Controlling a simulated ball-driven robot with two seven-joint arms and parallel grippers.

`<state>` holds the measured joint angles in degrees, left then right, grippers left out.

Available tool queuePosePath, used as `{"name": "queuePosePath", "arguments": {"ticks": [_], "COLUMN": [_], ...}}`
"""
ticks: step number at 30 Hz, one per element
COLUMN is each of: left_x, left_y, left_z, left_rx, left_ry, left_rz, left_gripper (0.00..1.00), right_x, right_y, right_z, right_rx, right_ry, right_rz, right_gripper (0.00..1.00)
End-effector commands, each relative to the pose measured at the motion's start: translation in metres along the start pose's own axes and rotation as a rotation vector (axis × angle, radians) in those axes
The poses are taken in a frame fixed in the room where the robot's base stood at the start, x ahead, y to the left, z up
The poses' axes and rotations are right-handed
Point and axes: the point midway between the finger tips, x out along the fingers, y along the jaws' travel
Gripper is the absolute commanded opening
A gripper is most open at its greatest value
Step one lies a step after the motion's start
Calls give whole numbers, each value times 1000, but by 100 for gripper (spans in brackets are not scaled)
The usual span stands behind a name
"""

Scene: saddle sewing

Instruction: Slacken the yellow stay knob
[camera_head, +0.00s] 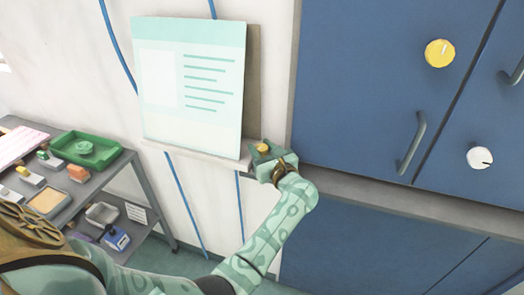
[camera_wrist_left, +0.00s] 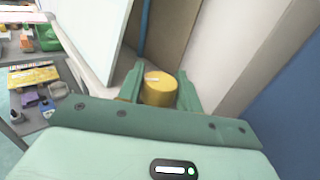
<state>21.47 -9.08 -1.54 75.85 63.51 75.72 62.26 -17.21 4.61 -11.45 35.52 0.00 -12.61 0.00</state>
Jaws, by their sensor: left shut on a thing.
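A small yellow knob (camera_head: 263,148) sits at the right end of a narrow pale ledge (camera_head: 205,155) under a mint and white sheet board (camera_head: 190,85). My left gripper (camera_head: 266,152) reaches it from below right. In the left wrist view the yellow knob (camera_wrist_left: 159,88) stands between the two green fingers of my left gripper (camera_wrist_left: 158,90), which are shut on it. A pale mark shows on its top. A second yellow knob (camera_head: 440,53) is on the blue cabinet, away from the gripper. My right gripper is not in view.
The blue cabinet (camera_head: 370,70) at right has a grey handle (camera_head: 412,143) and a white knob (camera_head: 480,157). A grey shelf unit (camera_head: 115,170) at left carries a green tray (camera_head: 84,149) and several small items. Blue cables run along the wall.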

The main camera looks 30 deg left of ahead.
Motion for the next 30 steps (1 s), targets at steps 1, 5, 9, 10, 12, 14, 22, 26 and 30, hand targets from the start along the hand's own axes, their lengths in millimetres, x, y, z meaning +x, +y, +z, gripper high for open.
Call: {"name": "queuePosePath", "arguments": {"ticks": [1,5,9,10,12,14,22,26,30], "left_x": [0,0,0,0,0,0,0,0,0], "left_y": [0,0,0,0,0,0,0,0,1], "left_z": [0,0,0,0,0,0,0,1,5], "left_rx": [2,1,1,1,0,0,0,1,2], "left_ry": [1,1,1,1,0,0,0,0,-2], "left_rz": [1,0,0,0,0,0,0,-5,-59], "left_gripper": [12,12,38,44,44,44,44,44,44], "right_x": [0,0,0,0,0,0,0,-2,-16], "right_y": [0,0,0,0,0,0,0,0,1], "right_z": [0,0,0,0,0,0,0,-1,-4], "right_rx": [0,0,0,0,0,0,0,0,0], "right_ry": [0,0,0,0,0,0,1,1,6], "right_rz": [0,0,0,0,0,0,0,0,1], "right_gripper": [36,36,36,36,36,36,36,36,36]}}
